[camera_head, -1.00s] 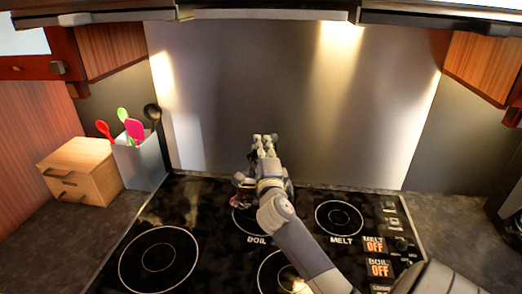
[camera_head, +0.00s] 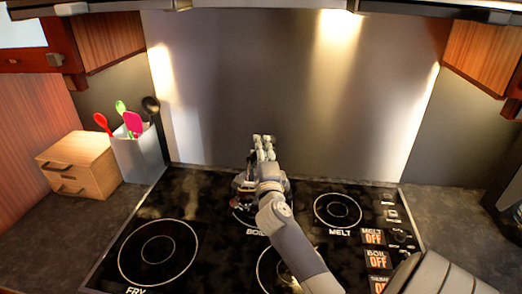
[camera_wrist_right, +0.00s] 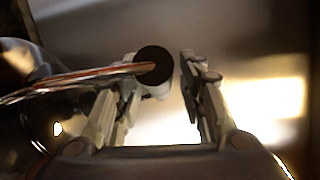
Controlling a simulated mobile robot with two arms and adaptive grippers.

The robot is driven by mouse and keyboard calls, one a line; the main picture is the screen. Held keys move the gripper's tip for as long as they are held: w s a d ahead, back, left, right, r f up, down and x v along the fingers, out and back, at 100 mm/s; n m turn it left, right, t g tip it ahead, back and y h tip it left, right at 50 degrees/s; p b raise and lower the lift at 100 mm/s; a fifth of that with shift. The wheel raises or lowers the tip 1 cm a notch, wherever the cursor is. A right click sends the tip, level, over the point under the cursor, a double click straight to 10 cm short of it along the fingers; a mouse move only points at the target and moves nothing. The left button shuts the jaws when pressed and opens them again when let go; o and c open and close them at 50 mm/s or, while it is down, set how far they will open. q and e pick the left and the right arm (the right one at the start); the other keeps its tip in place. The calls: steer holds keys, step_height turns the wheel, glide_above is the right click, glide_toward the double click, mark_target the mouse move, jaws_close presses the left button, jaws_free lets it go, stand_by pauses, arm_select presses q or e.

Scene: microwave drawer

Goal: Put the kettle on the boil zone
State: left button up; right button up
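The kettle shows in the head view as a small shiny piece (camera_head: 239,203), mostly hidden behind my right gripper. In the right wrist view its shiny dark body (camera_wrist_right: 22,110) is at the left, and a thin handle with a dark round end reaches toward the fingers. My right gripper (camera_head: 263,142) is over the back-middle burner. Its fingers (camera_wrist_right: 165,95) are apart, with the handle's dark end close to the left finger; I cannot tell if they touch. The boil zone (camera_head: 240,214) is the ringed burner labelled BOIL, partly covered by my arm and the kettle. My left gripper is not in view.
The melt burner (camera_head: 338,210) and the fry burner (camera_head: 158,252) are bare. A utensil holder (camera_head: 138,158) and a wooden drawer box (camera_head: 80,165) stand at the left. The metal backsplash (camera_head: 270,80) rises close behind my gripper. Control labels reading OFF (camera_head: 378,260) are at the right.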

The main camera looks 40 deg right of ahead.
steer(key=shift+r, duration=0.1)
steer(key=b+v, duration=0.2)
steer(key=v, duration=1)
stand_by(0.4)
